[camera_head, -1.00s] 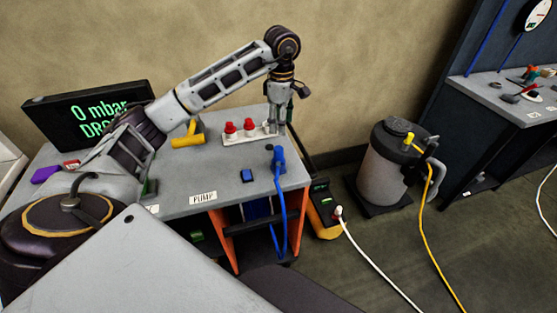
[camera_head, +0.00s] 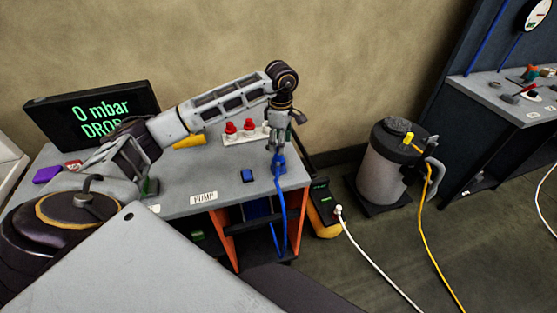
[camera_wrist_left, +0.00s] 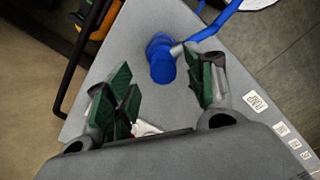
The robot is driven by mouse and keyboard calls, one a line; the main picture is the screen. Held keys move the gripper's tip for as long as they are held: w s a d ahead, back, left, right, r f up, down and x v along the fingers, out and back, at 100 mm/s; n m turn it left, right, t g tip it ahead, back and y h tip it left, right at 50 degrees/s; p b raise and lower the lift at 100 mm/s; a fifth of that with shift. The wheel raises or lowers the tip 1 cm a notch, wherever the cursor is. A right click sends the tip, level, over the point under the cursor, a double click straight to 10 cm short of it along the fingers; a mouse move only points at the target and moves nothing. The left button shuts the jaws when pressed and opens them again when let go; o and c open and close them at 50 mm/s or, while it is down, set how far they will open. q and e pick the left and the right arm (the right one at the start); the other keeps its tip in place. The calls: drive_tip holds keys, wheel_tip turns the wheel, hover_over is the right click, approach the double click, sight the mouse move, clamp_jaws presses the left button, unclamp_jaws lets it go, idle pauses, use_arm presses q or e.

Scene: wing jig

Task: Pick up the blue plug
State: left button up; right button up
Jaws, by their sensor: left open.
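The blue plug (camera_head: 279,162) is on the grey pump table (camera_head: 220,178) near its right edge, with a blue cable running down over the front edge. In the left wrist view the plug (camera_wrist_left: 161,60) lies between and just beyond the fingertips, its blue cable leading to the upper right. My left gripper (camera_head: 278,142) points down right above the plug in the head view. Its green-padded fingers (camera_wrist_left: 163,92) are apart and nothing is between them. They partly hide the plug's top in the head view. My right gripper is not in view.
A white strip with red knobs (camera_head: 240,130) stands behind and left of the gripper. A yellow piece (camera_head: 189,142), a small blue block (camera_head: 248,176) and a monitor (camera_head: 95,118) are on the table. A grey tank (camera_head: 388,165) stands on the floor at right.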

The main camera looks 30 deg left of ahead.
use_arm(q)
drive_tip(key=shift+f, duration=0.1)
drive_tip(key=shift+s+a+f+p, duration=0.15)
drive_tip(key=shift+a+f+p, duration=0.15)
drive_tip(key=shift+f, duration=0.4)
drive_tip(key=shift+s+a+f+p, duration=0.15)
drive_tip(key=shift+f+p, duration=0.15)
drive_tip(key=shift+f, duration=0.35)
drive_tip(key=shift+w+f, duration=0.1)
drive_tip(key=shift+f, duration=1.1)
drive_tip(key=c, duration=1.1)
drive_tip(key=shift+o, duration=0.2)
drive_tip(key=shift+r, duration=0.2)
drive_tip(key=shift+r+b, duration=0.7)
drive_tip(key=shift+r, duration=4.1)
